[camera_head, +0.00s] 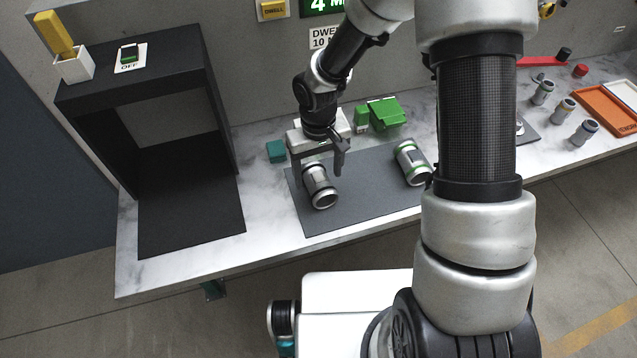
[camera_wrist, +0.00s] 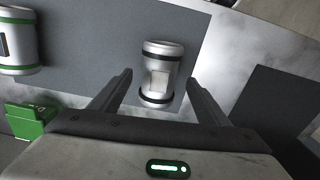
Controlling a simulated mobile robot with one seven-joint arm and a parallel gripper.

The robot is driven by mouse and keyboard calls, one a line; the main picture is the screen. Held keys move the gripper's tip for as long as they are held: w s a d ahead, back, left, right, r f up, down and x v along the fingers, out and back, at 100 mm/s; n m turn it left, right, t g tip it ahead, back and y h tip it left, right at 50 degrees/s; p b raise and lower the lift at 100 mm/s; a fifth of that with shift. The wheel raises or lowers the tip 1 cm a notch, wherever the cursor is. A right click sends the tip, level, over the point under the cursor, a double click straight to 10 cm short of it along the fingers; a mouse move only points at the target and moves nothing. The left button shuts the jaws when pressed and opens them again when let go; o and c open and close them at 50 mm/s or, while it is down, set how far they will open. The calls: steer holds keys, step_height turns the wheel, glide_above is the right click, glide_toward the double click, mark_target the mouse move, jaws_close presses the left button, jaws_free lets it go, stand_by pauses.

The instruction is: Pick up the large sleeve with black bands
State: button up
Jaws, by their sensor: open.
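The large sleeve with black bands (camera_head: 320,186) lies on its side on the grey mat (camera_head: 345,214), a silver cylinder with a pale label patch. It also shows in the wrist view (camera_wrist: 160,75), with a dark band near each end. My gripper (camera_head: 319,176) is open above the sleeve, its two fingers spread. In the wrist view my gripper (camera_wrist: 160,84) has one finger to each side of the sleeve's near end, and nothing is held. I cannot tell the height left between the fingertips and the sleeve.
A large sleeve with green bands (camera_head: 410,163) lies on the mat's right part. A green box (camera_head: 384,113) and a teal block (camera_head: 276,151) stand behind the mat. A black open-fronted booth (camera_head: 70,102) is at left. Several small sleeves and an orange tray (camera_head: 606,108) are at right.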

mark_target(319, 176)
steer(key=shift+f, duration=1.35)
steer(key=shift+w+r, duration=0.1)
jaws_close()
step_height(319, 176, up, 9)
steer(key=shift+r, duration=0.5)
